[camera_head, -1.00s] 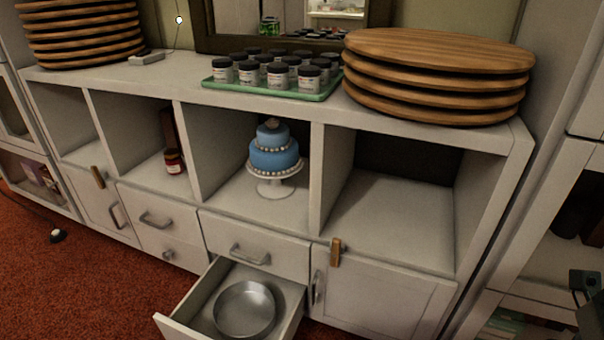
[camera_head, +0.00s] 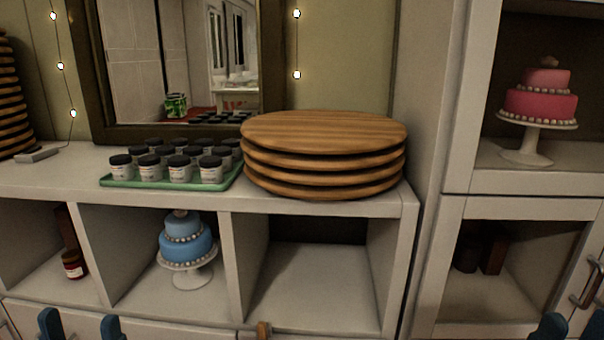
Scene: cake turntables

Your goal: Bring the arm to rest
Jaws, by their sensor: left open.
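My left gripper (camera_head: 81,326) shows at the bottom left edge of the head view as two blue fingertips with a clear gap between them. It is open, with nothing seen between the tips. It appears in front of the lower part of the shelf unit, and the rest of the arm is below the picture. At the bottom right corner, a blue fingertip of my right gripper (camera_head: 549,326) shows in front of the right-hand cabinet. Most of that gripper is cut off, so its opening is unclear.
The white shelf unit (camera_head: 310,205) carries wooden turntables (camera_head: 325,135) and a green tray (camera_head: 122,184) of jars. A blue cake (camera_head: 186,246) stands in a compartment; the one to its right is empty. A pink cake (camera_head: 540,104) stands in the right cabinet.

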